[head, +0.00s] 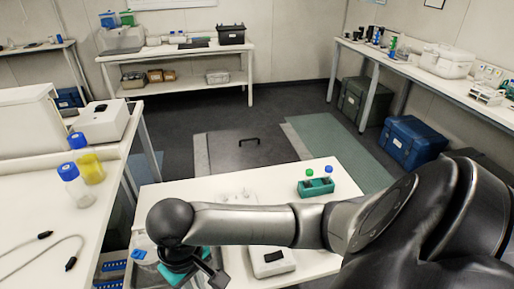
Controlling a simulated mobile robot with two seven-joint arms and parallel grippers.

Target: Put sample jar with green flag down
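A green-topped jar (309,173) and a blue-topped one (328,170) stand in a teal rack (316,188) on the white table in front of me. Whether the green top is a flag is too small to tell. My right arm reaches across this table from the right. Its gripper (198,272) points down at the table's front left, apart from the teal rack. Part of a teal item (170,274) shows under the wrist. My own arm hides most of it, and I cannot tell whether the fingers hold it. My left gripper is not in view.
A white device (270,262) sits on the near table below my arm. Blue-capped bottles (76,187) and a cable (45,252) lie or stand on the left bench. Blue (412,143) and dark green (358,102) crates stand under the right bench. A floor hatch (245,150) lies beyond the table.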

